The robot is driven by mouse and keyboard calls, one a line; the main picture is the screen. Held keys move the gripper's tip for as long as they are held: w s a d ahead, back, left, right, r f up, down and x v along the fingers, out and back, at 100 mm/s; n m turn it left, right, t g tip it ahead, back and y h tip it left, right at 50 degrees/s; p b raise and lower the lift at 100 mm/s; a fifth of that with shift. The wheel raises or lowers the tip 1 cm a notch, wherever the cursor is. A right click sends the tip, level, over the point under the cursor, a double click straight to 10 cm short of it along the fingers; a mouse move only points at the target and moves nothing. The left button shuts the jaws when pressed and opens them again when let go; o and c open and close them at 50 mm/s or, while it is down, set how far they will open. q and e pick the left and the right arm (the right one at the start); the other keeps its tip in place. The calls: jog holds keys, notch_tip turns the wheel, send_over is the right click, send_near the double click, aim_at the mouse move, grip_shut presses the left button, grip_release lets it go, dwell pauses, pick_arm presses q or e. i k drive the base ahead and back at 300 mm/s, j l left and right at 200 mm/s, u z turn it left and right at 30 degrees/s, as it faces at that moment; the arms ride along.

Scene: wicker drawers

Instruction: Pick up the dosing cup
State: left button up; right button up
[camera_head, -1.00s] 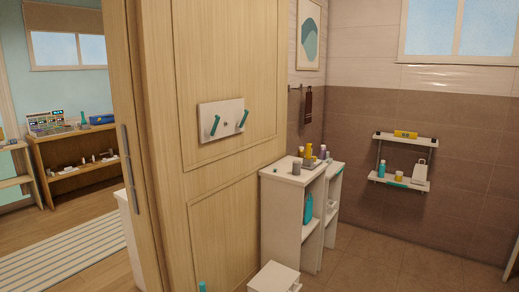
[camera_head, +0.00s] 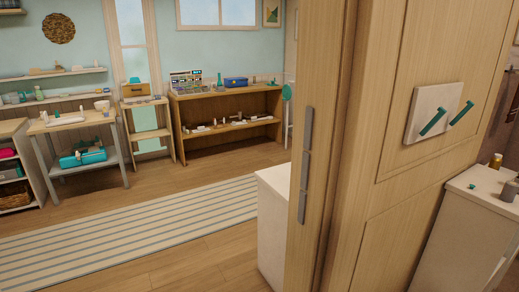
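I cannot pick out a dosing cup with certainty. A small grey cylindrical item (camera_head: 509,191) stands on the white cabinet (camera_head: 455,225) at the right edge, and a small teal item (camera_head: 472,186) lies near it. Many small items, too small to name, stand on the wooden shelf unit (camera_head: 225,91) at the back and on the wall shelves (camera_head: 55,73) at the left. Neither of my grippers is in view.
A wooden partition (camera_head: 385,150) with a teal-pegged hook plate (camera_head: 433,113) blocks the right. A low white unit (camera_head: 273,225) stands at its left side. A side table (camera_head: 68,126) stands at the far left. The striped rug (camera_head: 120,232) and floor in front are clear.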

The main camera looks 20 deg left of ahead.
aim_at(105, 111)
jog(key=i+j+u, duration=0.8)
jog(key=i+u, duration=0.25)
jog(key=u, duration=0.15)
jog(key=i+j+u, duration=0.1)
jog(key=i+u, duration=0.4)
jog(key=i, duration=0.55)
jog(key=i+u, duration=0.1)
jog(key=i, duration=0.5)
jog(key=i+l+u, duration=0.1)
jog(key=i, duration=0.55)
jog(key=i+u, duration=0.2)
jog(key=i, duration=0.8)
jog(key=i+u, duration=0.2)
jog(key=i, duration=0.75)
jog(key=i+j+z, duration=0.15)
jog(key=i, duration=0.4)
jog(key=i+j+z, duration=0.15)
jog(key=i, duration=0.4)
jog(key=i+j+z, duration=0.1)
jog(key=i+j, duration=0.35)
jog(key=i+j+z, duration=0.15)
jog(key=i+j, duration=0.2)
jog(key=i, duration=0.2)
